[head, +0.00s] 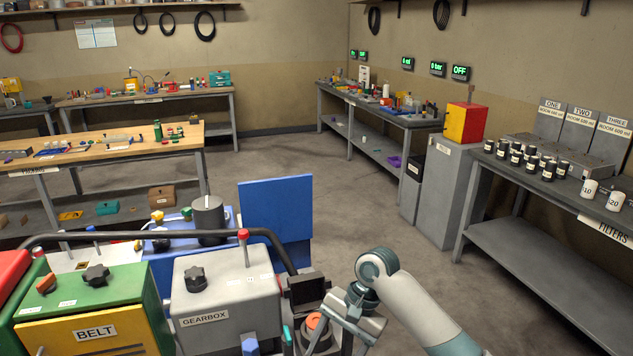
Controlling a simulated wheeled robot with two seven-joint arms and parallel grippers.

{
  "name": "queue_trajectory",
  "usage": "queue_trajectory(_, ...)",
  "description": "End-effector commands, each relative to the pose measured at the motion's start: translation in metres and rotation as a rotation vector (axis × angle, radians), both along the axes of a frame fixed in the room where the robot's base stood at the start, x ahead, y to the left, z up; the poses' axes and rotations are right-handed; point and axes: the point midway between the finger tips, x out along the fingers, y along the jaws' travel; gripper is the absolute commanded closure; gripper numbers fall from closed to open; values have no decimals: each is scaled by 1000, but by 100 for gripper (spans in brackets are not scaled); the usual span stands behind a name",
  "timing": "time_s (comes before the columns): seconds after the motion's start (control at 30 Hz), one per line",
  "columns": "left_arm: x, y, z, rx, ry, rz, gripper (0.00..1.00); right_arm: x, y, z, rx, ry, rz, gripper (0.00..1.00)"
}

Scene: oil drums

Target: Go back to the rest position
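My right arm comes in from the lower right. Its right gripper (338,345) points down at the bottom edge, beside the machine. Its two fingers look spread apart, with nothing clearly held between them; the tips are at or past the frame edge. An orange round cap (317,321) shows just left of the gripper, on the machine's right side; I cannot tell whether they touch. My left gripper is not in view.
Close in front stands a machine with a grey gearbox (226,296), a green and yellow belt housing (92,312) and a raised blue lid (277,212). The filter bench (520,232) is at right, beside a grey cabinet (447,195). The middle floor (345,205) is clear.

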Motion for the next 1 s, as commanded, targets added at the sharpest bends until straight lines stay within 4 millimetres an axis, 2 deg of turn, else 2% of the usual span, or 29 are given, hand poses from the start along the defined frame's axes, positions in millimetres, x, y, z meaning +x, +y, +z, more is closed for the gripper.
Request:
queue_trajectory(0.03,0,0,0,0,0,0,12,-13,3,-17,20,-20,32,36)
queue_trajectory(0.2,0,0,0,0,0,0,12,-47,6,-57,74,-129,136,36)
queue_trajectory(0.37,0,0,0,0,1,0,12,-79,2,-88,102,-235,215,36)
queue_trajectory(0.57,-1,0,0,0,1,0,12,-122,-15,-119,97,-365,297,36)
queue_trajectory(0.77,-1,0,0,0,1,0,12,-167,-43,-141,43,-478,370,36)
queue_trajectory(1.0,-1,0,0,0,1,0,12,-226,-94,-155,-87,-579,468,36)
